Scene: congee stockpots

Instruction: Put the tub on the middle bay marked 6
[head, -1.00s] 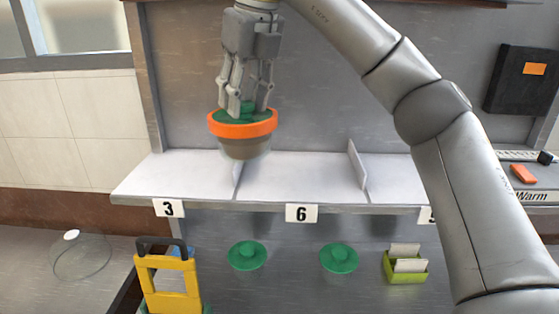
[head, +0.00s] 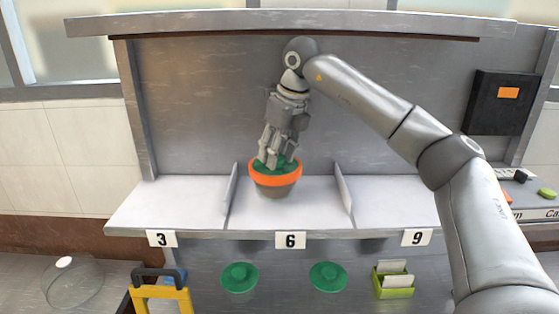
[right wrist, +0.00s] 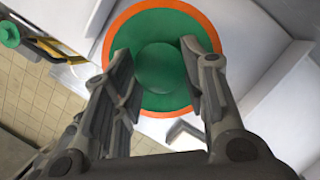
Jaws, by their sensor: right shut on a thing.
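The tub (head: 275,187) is a grey-brown pot with an orange rim and a green lid. In the head view it is upright within bay 6, between its two dividers and towards the back. I cannot tell whether its base touches the shelf. The bay's label 6 (head: 290,240) is on the shelf's front edge. My right gripper (head: 277,163) is shut on the tub's lid knob from above. In the right wrist view the fingers (right wrist: 160,75) stand either side of the round green knob (right wrist: 158,67). My left gripper is out of view.
Thin upright dividers (head: 232,196) and (head: 344,190) bound the bay. Bays marked 3 (head: 162,239) and 9 (head: 416,237) lie either side, empty where visible. Below are green lids (head: 239,277), a green card box (head: 393,284), a yellow carrier (head: 160,293) and a glass lid (head: 72,284).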

